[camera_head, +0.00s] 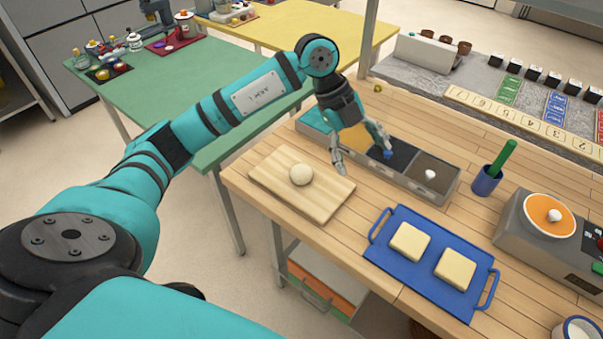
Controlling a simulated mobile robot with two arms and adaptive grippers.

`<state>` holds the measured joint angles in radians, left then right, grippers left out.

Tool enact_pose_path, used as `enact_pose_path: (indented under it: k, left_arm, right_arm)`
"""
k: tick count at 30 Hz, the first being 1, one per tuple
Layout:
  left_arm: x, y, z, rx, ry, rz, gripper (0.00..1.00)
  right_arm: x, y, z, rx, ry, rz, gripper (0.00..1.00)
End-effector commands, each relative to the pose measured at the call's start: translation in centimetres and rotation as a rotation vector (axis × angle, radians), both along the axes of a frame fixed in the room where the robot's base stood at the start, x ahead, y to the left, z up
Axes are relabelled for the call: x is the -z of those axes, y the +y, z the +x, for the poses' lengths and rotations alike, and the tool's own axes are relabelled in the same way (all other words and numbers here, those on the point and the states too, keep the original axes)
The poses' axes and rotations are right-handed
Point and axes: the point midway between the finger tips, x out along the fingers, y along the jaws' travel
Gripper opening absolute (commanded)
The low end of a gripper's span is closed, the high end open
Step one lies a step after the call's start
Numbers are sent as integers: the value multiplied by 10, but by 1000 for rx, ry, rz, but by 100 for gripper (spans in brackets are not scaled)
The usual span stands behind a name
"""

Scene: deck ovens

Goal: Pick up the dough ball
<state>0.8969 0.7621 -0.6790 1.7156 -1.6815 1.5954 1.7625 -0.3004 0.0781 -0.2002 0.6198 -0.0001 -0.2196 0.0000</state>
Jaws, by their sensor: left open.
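The dough ball (301,174) is a pale round ball on a light wooden board (325,202) near the left end of the wooden counter. My left gripper (362,160) is open, with its fingers pointing down. In the picture it is to the right of the ball and apart from it, near the front of the compartment box. One finger shows close to the board's far right corner and the other lies over the box. I see nothing between the fingers. My right gripper is not in view.
A compartment box (434,190) stands behind the board. A blue tray (421,279) with two pale square slabs is to the right. A blue cup (487,181) holding a green stick and a grey device (518,218) stand further right. Green (146,98) and yellow tables are behind.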

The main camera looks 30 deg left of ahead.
Motion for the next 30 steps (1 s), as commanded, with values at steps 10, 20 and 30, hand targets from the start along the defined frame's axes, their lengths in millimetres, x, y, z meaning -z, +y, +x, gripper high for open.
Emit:
enact_pose_path:
  k: [10, 20, 30]
  left_arm:
    - [-24, 139, -3, -363, 180, 475, 81]
    - [39, 141, -5, -366, 188, 481, 81]
    - [89, 140, -4, -365, 182, 478, 81]
  right_arm:
    - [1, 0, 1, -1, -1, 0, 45]
    - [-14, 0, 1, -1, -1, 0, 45]
    - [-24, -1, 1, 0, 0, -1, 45]
